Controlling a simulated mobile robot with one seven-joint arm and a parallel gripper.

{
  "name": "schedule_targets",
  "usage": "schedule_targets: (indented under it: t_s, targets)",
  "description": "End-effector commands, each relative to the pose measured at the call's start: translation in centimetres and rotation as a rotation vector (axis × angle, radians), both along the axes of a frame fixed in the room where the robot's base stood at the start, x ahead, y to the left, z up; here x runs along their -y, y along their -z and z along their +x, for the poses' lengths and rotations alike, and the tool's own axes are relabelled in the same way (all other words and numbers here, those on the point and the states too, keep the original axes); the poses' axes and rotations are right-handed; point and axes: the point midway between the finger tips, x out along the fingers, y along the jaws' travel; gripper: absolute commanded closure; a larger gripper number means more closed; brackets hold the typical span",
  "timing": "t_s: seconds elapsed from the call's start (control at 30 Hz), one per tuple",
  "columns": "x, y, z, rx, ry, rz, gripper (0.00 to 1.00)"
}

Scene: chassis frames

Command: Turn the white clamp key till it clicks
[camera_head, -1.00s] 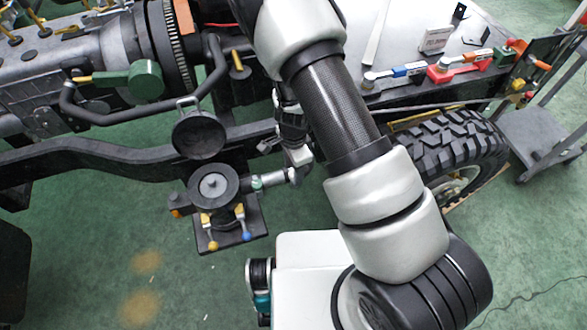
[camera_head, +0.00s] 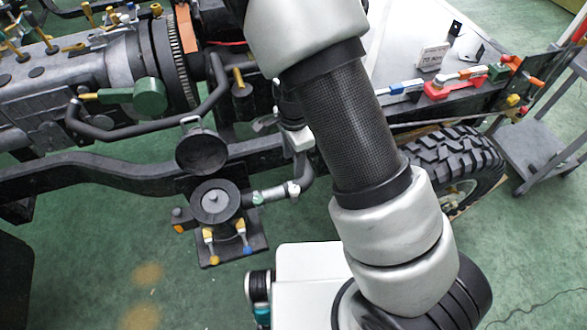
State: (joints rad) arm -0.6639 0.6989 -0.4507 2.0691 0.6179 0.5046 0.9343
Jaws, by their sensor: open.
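A small pale piece (camera_head: 293,188), which may be the white clamp key, sits on the dark pipe at the right of the round black housing (camera_head: 213,201). A pale green collar (camera_head: 258,198) is on the same pipe nearer the housing. My gripper (camera_head: 282,129) is just above the pipe in the picture, partly hidden behind my arm. It is open and appears apart from the pale piece. The fingertips are small and dark, and I see nothing between them.
A black chassis rail (camera_head: 110,170) crosses behind the housing, with a round open lid (camera_head: 202,152) above it. A tyre (camera_head: 452,160) and a grey bench with tools (camera_head: 440,88) are at the right.

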Motion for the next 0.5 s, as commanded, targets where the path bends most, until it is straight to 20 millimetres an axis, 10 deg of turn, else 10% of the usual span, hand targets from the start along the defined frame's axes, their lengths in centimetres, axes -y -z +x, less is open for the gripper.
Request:
schedule_targets:
  t_s: [0.5]
  targets:
    - [0.0,-3.6,0.0,-0.001,0.001,0.0,0.55]
